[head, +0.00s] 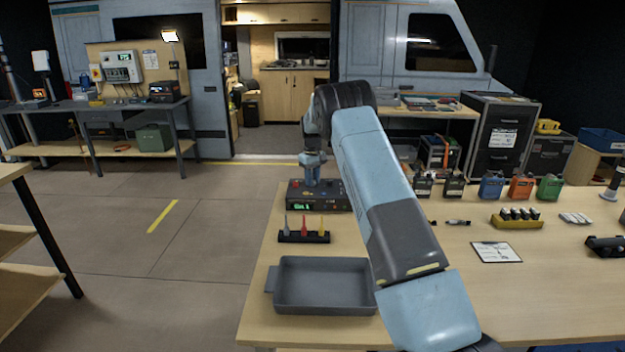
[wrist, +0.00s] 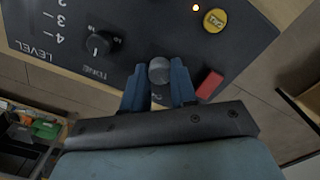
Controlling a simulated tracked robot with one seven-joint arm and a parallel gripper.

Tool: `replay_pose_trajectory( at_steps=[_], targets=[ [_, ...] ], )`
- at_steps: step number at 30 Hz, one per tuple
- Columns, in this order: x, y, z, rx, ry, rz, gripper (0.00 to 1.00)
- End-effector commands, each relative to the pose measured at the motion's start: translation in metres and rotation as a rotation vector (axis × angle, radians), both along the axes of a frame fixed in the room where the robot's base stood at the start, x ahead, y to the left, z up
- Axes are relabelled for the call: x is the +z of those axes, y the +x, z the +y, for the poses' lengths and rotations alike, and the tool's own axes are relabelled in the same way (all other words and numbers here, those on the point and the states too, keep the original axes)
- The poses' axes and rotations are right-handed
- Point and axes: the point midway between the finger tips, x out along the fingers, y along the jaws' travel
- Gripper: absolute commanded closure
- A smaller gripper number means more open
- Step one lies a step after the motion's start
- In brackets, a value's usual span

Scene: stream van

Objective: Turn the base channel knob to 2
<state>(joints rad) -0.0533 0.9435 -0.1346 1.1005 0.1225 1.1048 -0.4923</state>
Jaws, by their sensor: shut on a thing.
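The base unit (head: 333,203) is a dark box with a green lit display (head: 302,207) at the far left end of the table. My gripper (head: 311,179) reaches down onto its top panel from above. In the wrist view, my gripper (wrist: 159,82) is shut on a round grey knob (wrist: 159,69), with a blue finger on each side. The label beside this knob is mostly hidden by the fingers, and its setting cannot be read. A second dark knob (wrist: 103,42) with a white pointer mark stands apart to the left, near the word LEVEL and printed numbers.
A red button (wrist: 209,84) is close to the right finger. A yellow round button (wrist: 215,20) and a lit orange lamp are farther off. In front of the unit stand a rack (head: 291,237) of small coloured tools and a grey tray (head: 324,261).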

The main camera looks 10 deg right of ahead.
Motion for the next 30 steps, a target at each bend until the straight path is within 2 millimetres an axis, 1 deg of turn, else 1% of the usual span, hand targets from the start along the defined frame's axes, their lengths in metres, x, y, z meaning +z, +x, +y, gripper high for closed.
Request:
replay_pose_trajectory(
  at_steps=[8, 13, 17, 30],
  targets=[
    [0.0006, 0.0004, -0.0012, -0.015, -0.001, -0.002, 1.0],
    [0.0005, 0.0004, -0.0015, -0.076, -0.001, -0.002, 1.0],
    [0.0003, 0.0004, -0.0017, -0.158, -0.002, -0.001, 1.0],
    [0.0002, 0.0003, -0.0007, -0.499, -0.002, -0.002, 1.0]
  ],
)
